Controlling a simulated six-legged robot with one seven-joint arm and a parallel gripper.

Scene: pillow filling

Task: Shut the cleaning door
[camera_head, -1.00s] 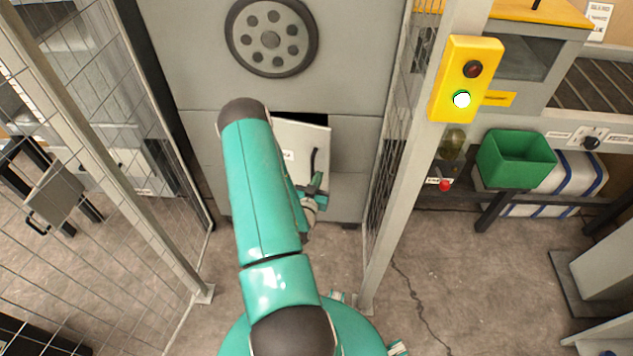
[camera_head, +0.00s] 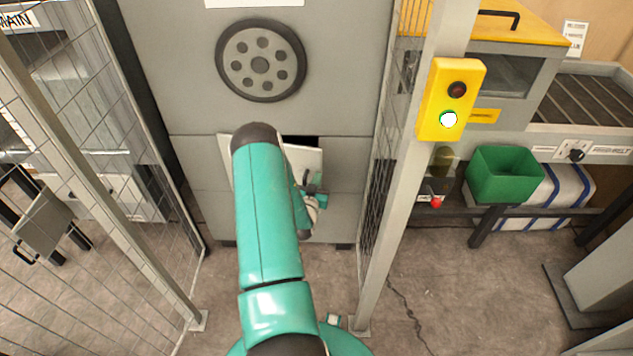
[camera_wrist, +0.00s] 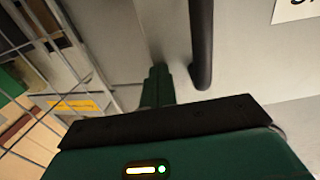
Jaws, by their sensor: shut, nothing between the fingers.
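The cleaning door (camera_head: 304,159) is a pale panel low on the grey machine. It stands ajar, with a dark gap along its top right; my arm hides its middle. My gripper (camera_head: 315,181) is shut and empty in front of the door's right part, by the handle. In the wrist view the shut fingers (camera_wrist: 157,86) point toward the pale door face (camera_wrist: 245,60), just left of its dark bar handle (camera_wrist: 202,45). I cannot tell whether they touch the door or handle.
Mesh fence panels with posts (camera_head: 400,190) stand on both sides of my arm. A yellow button box (camera_head: 451,98) is on the right post. A green bin (camera_head: 503,175) stands beyond it. The floor (camera_head: 275,265) before the machine looks clear.

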